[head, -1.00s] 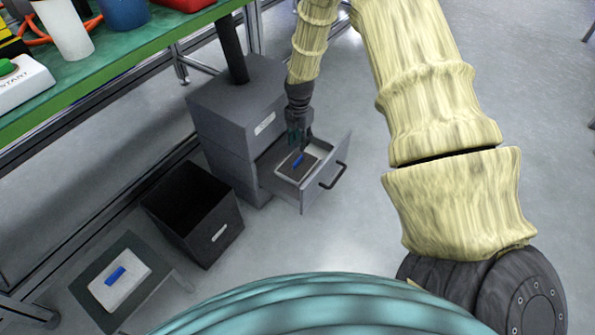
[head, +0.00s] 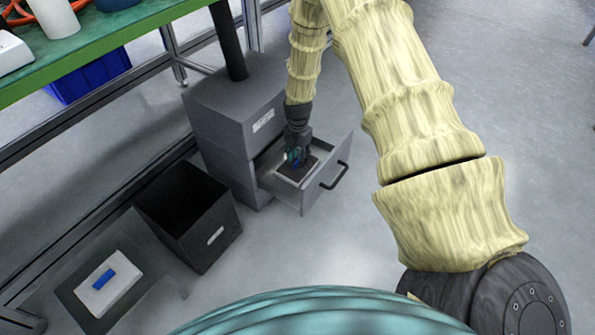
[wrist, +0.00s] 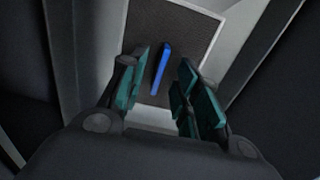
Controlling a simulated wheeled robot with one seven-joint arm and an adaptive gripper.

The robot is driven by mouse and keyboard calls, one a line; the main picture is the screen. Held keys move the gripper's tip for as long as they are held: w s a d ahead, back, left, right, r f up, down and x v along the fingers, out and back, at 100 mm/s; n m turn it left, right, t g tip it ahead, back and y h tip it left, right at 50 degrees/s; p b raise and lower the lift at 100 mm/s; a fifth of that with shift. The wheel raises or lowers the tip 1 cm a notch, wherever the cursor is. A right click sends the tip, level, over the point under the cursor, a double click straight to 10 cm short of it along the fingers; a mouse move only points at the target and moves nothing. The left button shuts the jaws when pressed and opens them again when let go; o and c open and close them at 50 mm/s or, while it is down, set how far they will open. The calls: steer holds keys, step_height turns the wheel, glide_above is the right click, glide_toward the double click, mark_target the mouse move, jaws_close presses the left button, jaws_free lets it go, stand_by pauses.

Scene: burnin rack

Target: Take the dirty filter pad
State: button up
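The dirty filter pad (head: 303,172) is a dark grey-brown pad with a pale border, lying flat in the open drawer (head: 325,172) of a grey cabinet. It also shows in the wrist view (wrist: 185,42), with a raised blue tab (wrist: 160,68) along its middle. My gripper (head: 295,158) is down in the drawer, over the pad. In the wrist view my gripper (wrist: 164,76) is open, with teal fingers on either side of the blue tab and gaps on both sides. In the head view my gripper hides much of the pad.
A black open bin (head: 205,225) stands left of the cabinet (head: 225,110). Beyond it, a white pad (head: 112,293) with a blue tab lies on a low grey stand (head: 75,290). A green-topped bench (head: 130,20) runs along the upper left. The floor at right is clear.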

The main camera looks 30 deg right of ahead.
steer(key=shift+f, duration=0.65)
jaws_close()
steer(key=shift+r, duration=0.1)
